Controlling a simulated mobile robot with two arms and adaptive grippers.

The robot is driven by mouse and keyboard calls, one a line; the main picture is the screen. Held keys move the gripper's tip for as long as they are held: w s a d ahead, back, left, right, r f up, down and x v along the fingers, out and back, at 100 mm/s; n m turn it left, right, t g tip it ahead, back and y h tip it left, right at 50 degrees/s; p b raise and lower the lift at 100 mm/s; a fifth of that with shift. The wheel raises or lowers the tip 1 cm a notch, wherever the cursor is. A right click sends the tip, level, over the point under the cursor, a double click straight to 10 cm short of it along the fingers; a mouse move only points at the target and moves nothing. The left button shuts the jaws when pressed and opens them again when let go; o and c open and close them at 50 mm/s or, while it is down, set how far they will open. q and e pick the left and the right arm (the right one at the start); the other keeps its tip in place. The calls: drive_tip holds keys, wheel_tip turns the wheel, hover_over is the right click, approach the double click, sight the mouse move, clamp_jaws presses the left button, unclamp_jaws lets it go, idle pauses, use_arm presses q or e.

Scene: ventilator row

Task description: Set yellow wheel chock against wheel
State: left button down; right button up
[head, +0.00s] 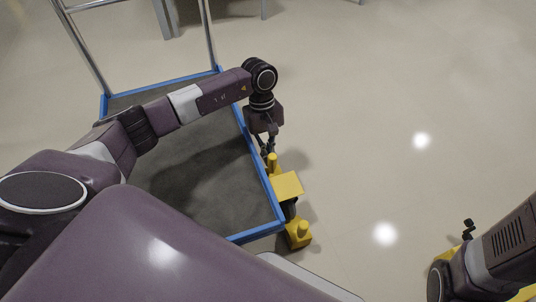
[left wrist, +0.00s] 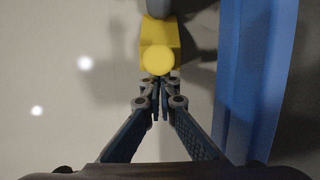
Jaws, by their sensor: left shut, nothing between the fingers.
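A yellow chock with a round upright knob (head: 273,163) is beside the blue-edged cart, just below my left gripper (head: 268,150). The knob also shows in the left wrist view (left wrist: 158,60), straight ahead of the gripper (left wrist: 157,82). That gripper is shut and empty; its tips are close to the knob, and I cannot tell whether they touch. A flat yellow block (head: 287,186) adjoins the knob. A dark wheel (head: 289,209) shows partly under the cart's corner. A second yellow chock (head: 299,235) is on its near side. My right gripper (head: 467,229) is at lower right, its fingers unclear.
The cart's dark deck has a blue rim (head: 258,160) and a metal handle frame (head: 210,35). The rim (left wrist: 240,80) runs close along the right of my left gripper. More yellow shows behind my right arm. The pale floor on the right is mostly clear.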

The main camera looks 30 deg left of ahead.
use_arm(q)
drive_tip(key=v, duration=1.2)
